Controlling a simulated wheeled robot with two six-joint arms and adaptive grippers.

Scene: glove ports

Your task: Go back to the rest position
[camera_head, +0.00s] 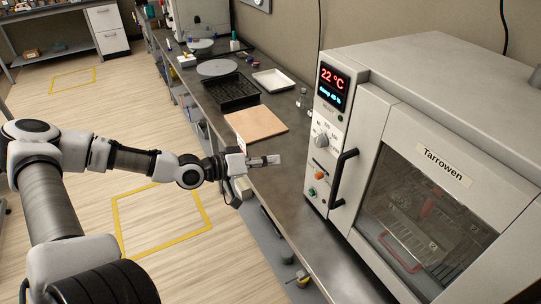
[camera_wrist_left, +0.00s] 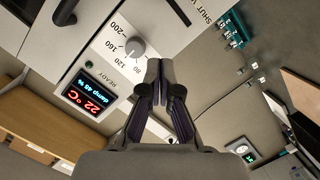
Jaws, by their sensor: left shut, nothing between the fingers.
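My left gripper (camera_head: 266,161) reaches in from the left in the head view, over the edge of the dark bench, in front of the wooden board and left of the oven. Its fingers are together and hold nothing. In the left wrist view the closed fingertips (camera_wrist_left: 160,68) point toward the area beside the oven's control knob (camera_wrist_left: 135,47). The fingertips look apart from the oven in the head view. My right gripper is in neither view.
The grey oven (camera_head: 377,97) with a black door handle (camera_head: 343,178) stands at right; its display (camera_head: 333,83) reads 22 °C. On the bench lie a wooden board (camera_head: 256,123), black tray (camera_head: 231,92) and white tray (camera_head: 274,80). Open floor (camera_head: 165,222) lies left of the bench.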

